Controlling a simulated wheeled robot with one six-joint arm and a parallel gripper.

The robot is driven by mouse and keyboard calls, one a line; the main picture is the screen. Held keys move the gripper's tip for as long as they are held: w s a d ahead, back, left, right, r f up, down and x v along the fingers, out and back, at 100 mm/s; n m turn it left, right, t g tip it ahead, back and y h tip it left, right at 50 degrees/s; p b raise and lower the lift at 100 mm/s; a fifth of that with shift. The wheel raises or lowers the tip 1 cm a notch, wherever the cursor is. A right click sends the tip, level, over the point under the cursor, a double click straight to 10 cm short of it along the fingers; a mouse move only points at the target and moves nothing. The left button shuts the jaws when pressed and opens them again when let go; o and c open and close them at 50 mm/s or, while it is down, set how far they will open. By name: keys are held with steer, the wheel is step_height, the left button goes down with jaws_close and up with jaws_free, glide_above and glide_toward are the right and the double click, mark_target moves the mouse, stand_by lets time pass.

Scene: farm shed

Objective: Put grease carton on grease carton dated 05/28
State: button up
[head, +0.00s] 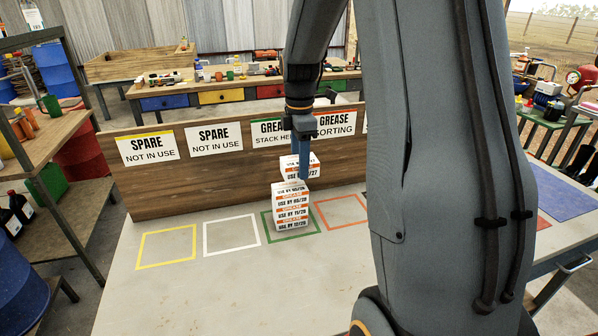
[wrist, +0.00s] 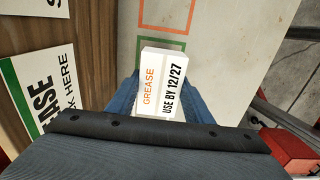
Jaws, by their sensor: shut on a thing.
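My gripper (head: 306,168) is shut on a white grease carton (head: 291,163). In the wrist view this carton (wrist: 162,85) reads "GREASE, USE BY 12/27" and sits between the blue fingers. A stack of several white grease cartons (head: 292,212) stands in the green outlined square (head: 268,233). Its top carton (head: 290,192) appears to read 05/28, with later dates lower down. The held carton appears just above and slightly behind the stack's top; whether they touch I cannot tell.
A wooden backboard (head: 160,187) carries signs, among them a partly hidden green-edged grease stacking sign (head: 270,133). Empty yellow (head: 166,248), white (head: 231,235) and orange (head: 341,212) squares lie beside the green one. My arm hides the table's right part.

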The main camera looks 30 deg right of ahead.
steer(key=shift+f+p, duration=0.5)
steer(key=shift+f, duration=1.35)
steer(key=shift+f, duration=0.15)
steer(key=o, duration=1.1)
